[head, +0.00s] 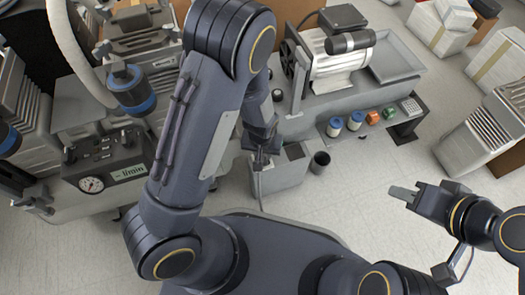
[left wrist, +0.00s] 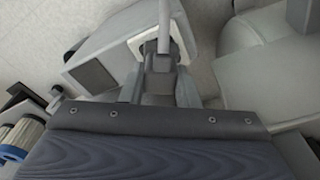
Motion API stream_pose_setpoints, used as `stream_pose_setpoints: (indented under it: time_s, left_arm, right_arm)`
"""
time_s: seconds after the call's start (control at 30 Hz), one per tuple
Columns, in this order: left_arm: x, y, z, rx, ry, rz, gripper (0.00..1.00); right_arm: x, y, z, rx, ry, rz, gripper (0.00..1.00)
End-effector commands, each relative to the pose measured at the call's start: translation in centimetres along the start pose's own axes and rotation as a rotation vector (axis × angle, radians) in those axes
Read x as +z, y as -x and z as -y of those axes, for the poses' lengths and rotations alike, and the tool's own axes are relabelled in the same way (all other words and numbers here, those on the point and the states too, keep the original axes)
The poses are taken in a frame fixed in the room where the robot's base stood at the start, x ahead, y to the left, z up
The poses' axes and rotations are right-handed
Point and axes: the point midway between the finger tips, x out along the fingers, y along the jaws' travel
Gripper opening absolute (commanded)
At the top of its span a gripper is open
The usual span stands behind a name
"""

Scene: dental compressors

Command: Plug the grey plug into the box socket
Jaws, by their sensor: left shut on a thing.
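My left gripper (head: 262,158) is shut on the grey plug (left wrist: 160,62), which shows in the left wrist view with its grey cable (left wrist: 163,22) running up. The grey box (head: 277,181) stands on the floor right at this gripper. In the left wrist view the box (left wrist: 92,65) has a pale socket plate (left wrist: 185,47) behind the plug. I cannot tell whether the plug is over the plate or in the socket. My right gripper (head: 405,194) is out to the right, away from the box; its jaw gap is not clear.
A dark cup (head: 319,162) stands right of the box. A compressor (head: 335,60) sits on a grey bench behind, with several coloured parts on a low shelf. A gauge panel (head: 105,175) is at the left. Floor (head: 370,185) is clear between the box and my right gripper.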

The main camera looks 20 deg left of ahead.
Motion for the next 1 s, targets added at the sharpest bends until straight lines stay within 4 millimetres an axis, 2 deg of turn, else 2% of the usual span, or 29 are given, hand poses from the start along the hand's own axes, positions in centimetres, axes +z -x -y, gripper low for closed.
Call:
stream_pose_setpoints:
  time_s: [0.2, 0.23, 0.4, 0.6, 0.8, 1.0]
  left_arm:
    - [0.05, -0.39, 0.0, 0.0, 0.0, 0.0, 0.05]
    - [0.04, -0.37, 0.0, 0.0, 0.0, 0.0, 0.3]
    - [0.04, -0.32, 0.0, 0.0, 0.0, 0.0, 0.52]
    - [0.04, -0.32, 0.0, 0.0, 0.0, 0.0, 0.54]
    - [0.05, -0.32, 0.0, 0.0, 0.0, 0.0, 0.76]
    - [0.04, -0.32, 0.0, 0.0, 0.0, 0.0, 0.76]
  right_arm:
    - [0.12, -0.24, -0.11, 0.0, 0.0, 0.0, 0.34]
    - [0.12, -0.23, -0.1, 0.0, 0.0, 0.0, 0.34]
    - [0.1, -0.19, -0.09, 0.0, 0.0, 0.0, 0.34]
    - [0.1, -0.19, -0.09, 0.0, 0.0, 0.0, 0.34]
    - [0.1, -0.19, -0.09, 0.0, 0.0, 0.0, 0.34]
    - [0.1, -0.19, -0.09, 0.0, 0.0, 0.0, 0.34]
